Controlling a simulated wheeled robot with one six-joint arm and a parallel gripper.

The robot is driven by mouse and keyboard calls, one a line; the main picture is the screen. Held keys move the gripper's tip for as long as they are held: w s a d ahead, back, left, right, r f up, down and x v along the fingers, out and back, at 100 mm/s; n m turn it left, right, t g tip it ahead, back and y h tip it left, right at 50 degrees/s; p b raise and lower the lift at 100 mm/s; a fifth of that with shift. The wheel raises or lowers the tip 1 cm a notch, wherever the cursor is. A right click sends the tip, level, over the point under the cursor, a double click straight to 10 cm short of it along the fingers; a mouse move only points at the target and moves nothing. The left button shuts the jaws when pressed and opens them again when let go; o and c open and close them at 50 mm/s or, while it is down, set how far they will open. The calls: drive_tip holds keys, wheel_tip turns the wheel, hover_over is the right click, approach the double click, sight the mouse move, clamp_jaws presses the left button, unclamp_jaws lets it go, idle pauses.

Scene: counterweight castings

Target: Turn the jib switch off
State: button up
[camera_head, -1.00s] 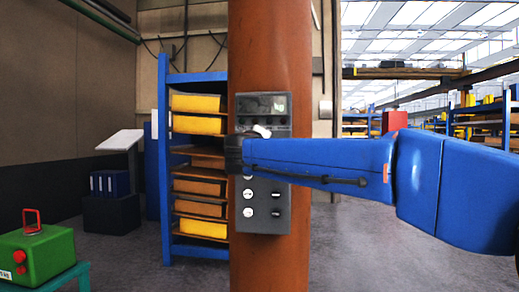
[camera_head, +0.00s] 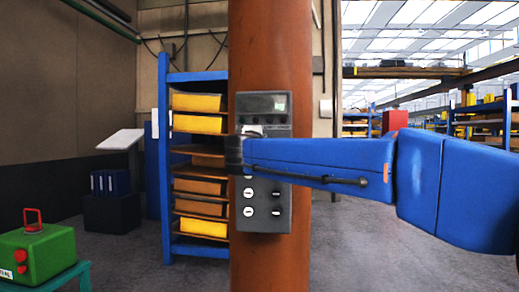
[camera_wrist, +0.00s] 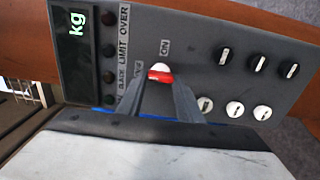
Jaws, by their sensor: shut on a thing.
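A dark grey control panel (camera_head: 263,218) is fixed to a rust-brown column. In the wrist view, the panel (camera_wrist: 190,32) carries a red and white switch handle (camera_wrist: 160,76) below the word ON. My gripper (camera_wrist: 160,84) is shut on this red and white handle, with one dark finger on each side. The fingers hide the handle's lower part and some lettering, so I cannot read the switch's name. In the head view, my wrist (camera_head: 234,154) covers this part of the panel.
The panel has a kg display (camera_wrist: 78,35), several indicator lamps, black knobs (camera_wrist: 257,63) and white knobs (camera_wrist: 235,109) close to my fingers. A blue shelf (camera_head: 163,150) with yellow bins stands left of the column (camera_head: 270,45). A green box (camera_head: 38,252) sits at lower left.

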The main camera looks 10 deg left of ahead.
drive_tip(key=shift+f, duration=0.1)
drive_tip(key=o, duration=1.1)
drive_tip(key=shift+a, duration=0.1)
drive_tip(key=s, duration=1.7)
drive_tip(key=shift+s+a, duration=0.2)
drive_tip(key=shift+a, duration=0.05)
